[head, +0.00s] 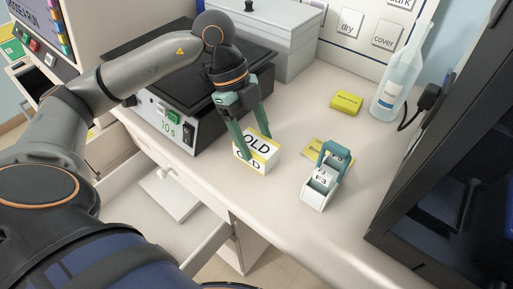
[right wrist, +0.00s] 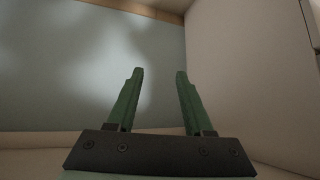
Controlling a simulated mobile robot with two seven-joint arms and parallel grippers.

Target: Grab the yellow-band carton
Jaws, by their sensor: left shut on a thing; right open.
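The yellow-band carton (head: 258,154) is a white box with a yellow band and the letters "OLD" on it. It is at the middle of the counter in the head view, near the front edge. My left gripper (head: 255,141) comes down over it from above, with its green fingers on either side of the carton, shut on it. I cannot tell whether the carton's base touches the counter. My right gripper (right wrist: 158,98) is open and empty in the right wrist view, facing a bare wall. It is not seen in the head view.
A white slide holder with a teal handle (head: 319,188) stands right of the carton, by a yellow card (head: 316,148). A black-topped hotplate (head: 178,125) is left. An open drawer (head: 203,247) is below the counter.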

